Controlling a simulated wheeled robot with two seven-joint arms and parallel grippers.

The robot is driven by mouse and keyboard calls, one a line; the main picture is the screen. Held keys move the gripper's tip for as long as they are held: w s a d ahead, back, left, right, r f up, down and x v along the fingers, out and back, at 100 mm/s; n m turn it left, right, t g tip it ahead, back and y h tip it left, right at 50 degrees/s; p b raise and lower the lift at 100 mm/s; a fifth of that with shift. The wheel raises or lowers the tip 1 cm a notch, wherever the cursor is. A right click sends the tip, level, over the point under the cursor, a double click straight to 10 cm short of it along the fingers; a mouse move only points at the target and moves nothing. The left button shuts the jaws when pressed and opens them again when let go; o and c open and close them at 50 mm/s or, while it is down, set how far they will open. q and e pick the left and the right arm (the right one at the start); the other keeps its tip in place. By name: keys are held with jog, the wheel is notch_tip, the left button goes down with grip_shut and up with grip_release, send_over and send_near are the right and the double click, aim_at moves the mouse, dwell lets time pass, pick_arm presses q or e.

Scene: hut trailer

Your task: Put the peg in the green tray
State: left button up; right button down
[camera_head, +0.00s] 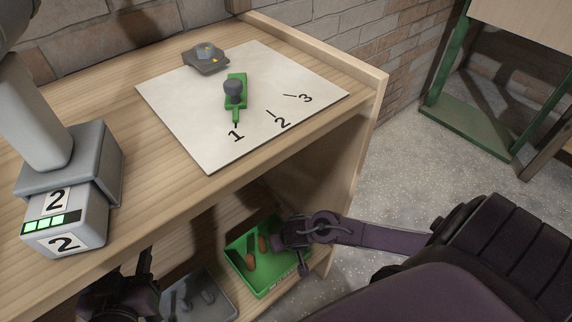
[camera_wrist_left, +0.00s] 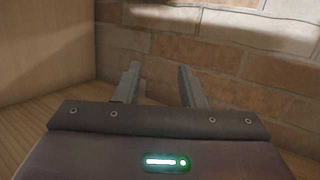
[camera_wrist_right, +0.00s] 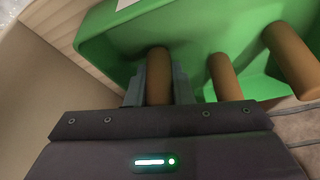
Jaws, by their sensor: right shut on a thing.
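The green tray (camera_head: 270,288) sits on the lower shelf at the right; it fills much of the right wrist view (camera_wrist_right: 115,45). My right gripper (camera_head: 283,236) is at the tray's right side, shut on a brown peg (camera_wrist_right: 158,72). The held peg is over or inside the tray; whether it touches the floor of the tray, I cannot tell. Two other brown pegs (camera_wrist_right: 226,76) (camera_wrist_right: 291,60) are in the tray beside it. My left gripper (camera_wrist_left: 158,82) is open and empty, low near the shelf, facing a brick wall.
A grey tray (camera_head: 228,312) with grey pieces stands left of the green one. Above, the wooden tabletop (camera_head: 110,95) holds a white numbered sheet (camera_head: 180,125), a green fixture (camera_head: 236,102), a grey part (camera_head: 205,60) and a grey box marked 2 (camera_head: 65,220).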

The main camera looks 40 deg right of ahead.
pick_arm(q)
jog(key=shift+w+r+t, duration=0.2)
jog(key=shift+r+t, duration=0.2)
jog(key=shift+r, duration=0.35)
pick_arm(e)
jog(key=shift+f, duration=0.15)
pick_arm(q)
jog(key=shift+r, duration=0.1)
pick_arm(e)
jog(key=shift+f, duration=0.15)
jog(key=c, duration=1.5)
grip_release()
jog(key=shift+c, duration=0.2)
pick_arm(q)
jog(key=shift+w+r, duration=0.1)
jog(key=shift+r, duration=0.1)
